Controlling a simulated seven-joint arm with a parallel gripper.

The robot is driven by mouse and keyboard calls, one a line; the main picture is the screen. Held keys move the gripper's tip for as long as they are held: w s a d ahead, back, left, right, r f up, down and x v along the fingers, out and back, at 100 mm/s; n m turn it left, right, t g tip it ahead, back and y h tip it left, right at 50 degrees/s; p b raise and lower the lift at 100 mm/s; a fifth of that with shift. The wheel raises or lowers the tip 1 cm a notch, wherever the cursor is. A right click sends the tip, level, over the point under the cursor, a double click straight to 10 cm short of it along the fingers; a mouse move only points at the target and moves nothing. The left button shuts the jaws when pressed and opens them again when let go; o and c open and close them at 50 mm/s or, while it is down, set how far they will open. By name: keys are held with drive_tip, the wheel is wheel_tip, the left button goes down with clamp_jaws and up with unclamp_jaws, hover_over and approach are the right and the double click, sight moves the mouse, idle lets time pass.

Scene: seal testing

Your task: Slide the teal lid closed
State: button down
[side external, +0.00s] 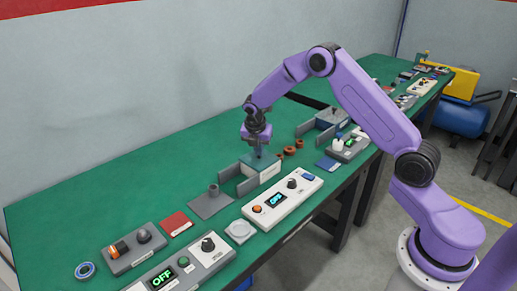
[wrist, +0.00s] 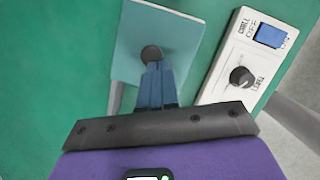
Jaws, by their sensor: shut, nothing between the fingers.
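The teal lid (side external: 268,162) is a flat plate over a pale box on the green bench in the side view. In the wrist view the lid (wrist: 180,30) fills the upper middle, with a round dark knob (wrist: 151,53) on it. My gripper (side external: 259,155) points down over this lid. Its blue fingers (wrist: 155,66) are shut and empty, with their tips right at the knob; I cannot tell whether they touch it. The arm and fingers hide part of the lid and knob in the side view.
A white control panel (side external: 270,209) with a dial stands close in front of the box. Grey upright rails (side external: 230,172) and a flat grey plate with a post (side external: 208,206) lie to its left. Brown rings (side external: 290,151) lie to its right. Bare green bench (side external: 120,200) extends left.

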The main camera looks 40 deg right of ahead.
drive_tip(key=s+a+r, duration=0.3)
drive_tip(key=a+r, duration=0.3)
drive_tip(key=r, duration=0.4)
drive_tip(key=s+a+r+m+y, duration=0.1)
drive_tip(key=s+a+r+m, duration=0.15)
drive_tip(key=s+a, duration=0.5)
drive_tip(key=s+r+m+g+y, duration=0.2)
drive_tip(key=s+m, duration=0.6)
drive_tip(key=s, duration=2.4)
drive_tip(key=w+a+f+n+t+h, duration=0.1)
drive_tip(key=w+f+n+t+h, duration=0.3)
drive_tip(key=w, duration=0.8)
drive_tip(key=w+f+g+h, duration=0.15)
drive_tip(key=w+h, duration=0.35)
drive_tip(key=w, duration=0.6)
drive_tip(key=n+t+h, duration=0.5)
drive_tip(key=n, duration=0.2)
approach(256, 164)
drive_tip(key=s+a+r, duration=0.2)
drive_tip(key=a+r, duration=0.2)
drive_tip(key=shift+m, duration=0.25)
drive_tip(key=x, duration=1.4)
drive_tip(key=shift+w+d, duration=0.1)
